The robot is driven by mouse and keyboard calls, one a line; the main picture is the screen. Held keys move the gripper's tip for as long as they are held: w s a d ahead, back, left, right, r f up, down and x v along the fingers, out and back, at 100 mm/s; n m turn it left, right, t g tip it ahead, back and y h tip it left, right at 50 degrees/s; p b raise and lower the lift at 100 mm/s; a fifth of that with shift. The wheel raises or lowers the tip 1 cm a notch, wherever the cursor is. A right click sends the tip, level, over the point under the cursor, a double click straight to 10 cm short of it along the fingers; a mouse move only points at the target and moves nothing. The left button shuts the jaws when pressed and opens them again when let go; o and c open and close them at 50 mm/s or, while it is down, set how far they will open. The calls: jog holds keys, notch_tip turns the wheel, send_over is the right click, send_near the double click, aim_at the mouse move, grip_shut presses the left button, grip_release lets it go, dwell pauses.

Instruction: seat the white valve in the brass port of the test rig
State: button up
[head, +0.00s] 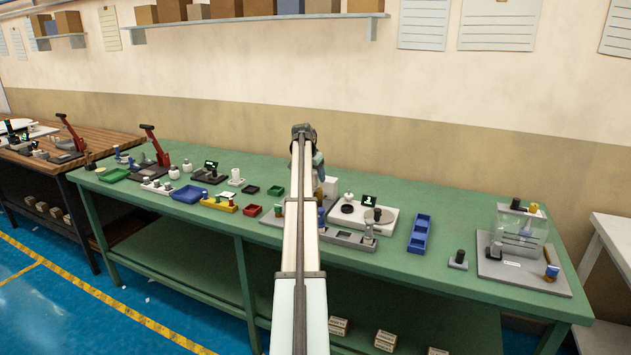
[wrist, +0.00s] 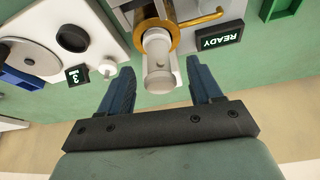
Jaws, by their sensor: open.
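In the wrist view, the white valve (wrist: 158,72) protrudes toward me from the brass port (wrist: 146,35), whose ring shows around its far end. I cannot tell how deep it sits. My gripper (wrist: 162,67) is open, with one blue finger on each side of the valve and visible gaps between. The test rig's display (wrist: 219,38) beside the port reads "READY". In the head view my arm covers the valve and port, and only a small part of my gripper's end shows.
A brass-coloured curved handle (wrist: 200,18) lies close beside the port. A white scale-like unit (head: 388,222) with a dark display stands right of my arm on the green bench (head: 455,205). A blue tray (head: 419,234) lies farther right, with clear bench around it.

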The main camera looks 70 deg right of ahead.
jog(key=v, duration=0.8)
jog(key=shift+a+r, duration=0.15)
jog(key=shift+r, duration=0.2)
